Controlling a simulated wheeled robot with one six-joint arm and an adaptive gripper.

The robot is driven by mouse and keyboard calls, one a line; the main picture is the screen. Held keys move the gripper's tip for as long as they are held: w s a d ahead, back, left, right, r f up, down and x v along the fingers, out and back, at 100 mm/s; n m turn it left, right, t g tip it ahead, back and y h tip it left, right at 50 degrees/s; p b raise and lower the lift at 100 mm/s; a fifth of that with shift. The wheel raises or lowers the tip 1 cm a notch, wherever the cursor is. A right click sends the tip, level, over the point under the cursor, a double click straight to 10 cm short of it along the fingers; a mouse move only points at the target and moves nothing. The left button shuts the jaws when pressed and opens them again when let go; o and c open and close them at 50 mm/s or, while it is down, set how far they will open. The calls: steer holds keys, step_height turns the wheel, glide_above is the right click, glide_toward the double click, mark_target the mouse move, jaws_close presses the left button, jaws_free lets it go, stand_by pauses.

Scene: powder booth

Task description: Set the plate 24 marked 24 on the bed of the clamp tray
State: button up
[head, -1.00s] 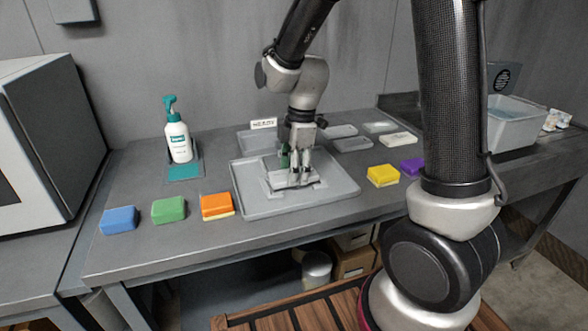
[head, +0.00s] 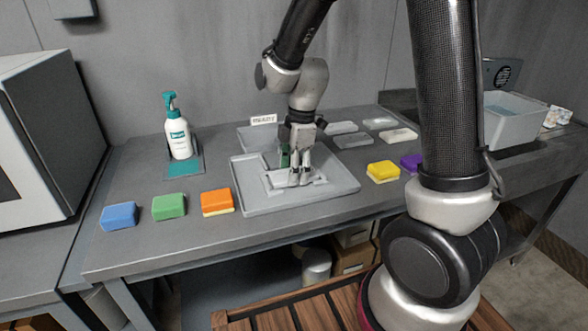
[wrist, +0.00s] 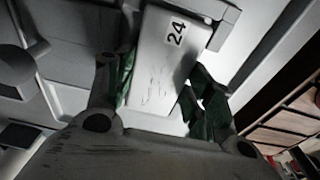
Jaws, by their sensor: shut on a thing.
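The plate 24 (wrist: 158,62) is a light grey slab with a black "24" on a white label, seen in the wrist view between my fingers. My gripper (wrist: 160,100), with green finger pads, is shut on it. In the head view my gripper (head: 296,180) is low over the clamp tray (head: 254,202), a wide grey tray in the middle of the bench. The plate is mostly hidden behind the fingers there. It is at or just above the tray's bed; I cannot tell whether it touches.
Blue (head: 119,216), green (head: 169,206) and orange (head: 217,202) sponges lie left of the tray; yellow (head: 383,171) and purple (head: 411,161) ones lie right. A pump bottle (head: 179,135) stands behind left. Several pale plates (head: 353,141) lie behind right. A grey tub (head: 515,120) stands far right.

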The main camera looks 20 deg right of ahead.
steer(key=shift+f, duration=0.1)
steer(key=o, duration=1.4)
step_height(320, 180, up, 12)
steer(key=d, duration=0.1)
steer(key=s+d+r+m+t, duration=0.2)
steer(key=s+d+m, duration=0.4)
steer(key=s+m, duration=0.3)
steer(key=s+d+r+m+t+h, duration=0.1)
steer(key=s+d+r+m+t, duration=0.1)
steer(key=s+d+r+m, duration=0.2)
steer(key=s+d+m, duration=0.3)
steer(key=s+m, duration=0.2)
steer(key=s, duration=0.1)
steer(key=shift+d+r, duration=0.15)
steer(key=shift+d, duration=0.15)
